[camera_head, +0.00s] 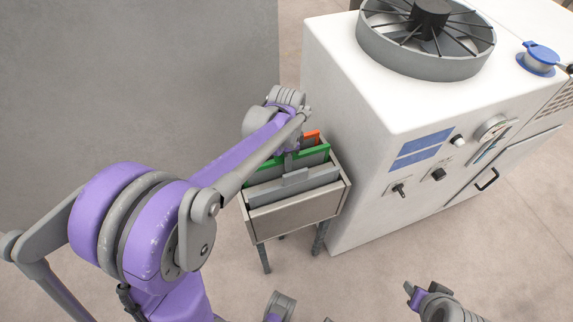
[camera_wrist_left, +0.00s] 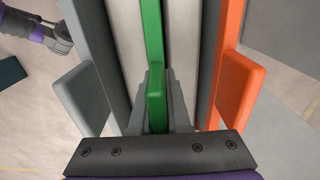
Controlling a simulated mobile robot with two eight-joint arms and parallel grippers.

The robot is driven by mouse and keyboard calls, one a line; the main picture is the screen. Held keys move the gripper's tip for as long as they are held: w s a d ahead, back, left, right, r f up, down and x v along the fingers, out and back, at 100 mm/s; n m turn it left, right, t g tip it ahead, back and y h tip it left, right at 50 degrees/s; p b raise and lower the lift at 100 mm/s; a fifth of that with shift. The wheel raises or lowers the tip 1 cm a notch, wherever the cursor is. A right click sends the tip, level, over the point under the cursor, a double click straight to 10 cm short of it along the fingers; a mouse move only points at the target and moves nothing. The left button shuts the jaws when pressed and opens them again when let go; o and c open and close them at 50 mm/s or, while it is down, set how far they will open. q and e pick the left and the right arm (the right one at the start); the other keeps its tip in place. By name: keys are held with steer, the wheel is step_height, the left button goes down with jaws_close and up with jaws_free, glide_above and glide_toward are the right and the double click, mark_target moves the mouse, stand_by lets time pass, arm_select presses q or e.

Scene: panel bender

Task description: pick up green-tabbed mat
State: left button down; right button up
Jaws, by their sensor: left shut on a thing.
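The green-tabbed mat (camera_head: 317,154) stands upright in a small grey rack (camera_head: 298,217) with legs, between a grey mat and an orange one. In the left wrist view its green edge (camera_wrist_left: 152,35) runs down to a tab between the fingers. My left gripper (camera_wrist_left: 156,98) is shut on that green tab, one grey finger on each side. In the head view my left gripper (camera_head: 290,163) reaches down into the rack from behind; my arm hides part of the mat's left side. At the lower right, a grey and purple end of my right arm (camera_head: 413,293) shows; its jaws are unclear.
The orange-tabbed mat (camera_head: 313,137) is behind the green one, and a grey-tabbed mat (camera_head: 318,175) is in front, both close beside it. A large white machine (camera_head: 350,120) stands just right of the rack. The floor in front is open.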

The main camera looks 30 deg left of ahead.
arm_select(q)
step_height(320, 180, up, 26)
steer(key=p, duration=0.2)
steer(key=shift+r, duration=0.2)
steer(key=shift+p, duration=0.35)
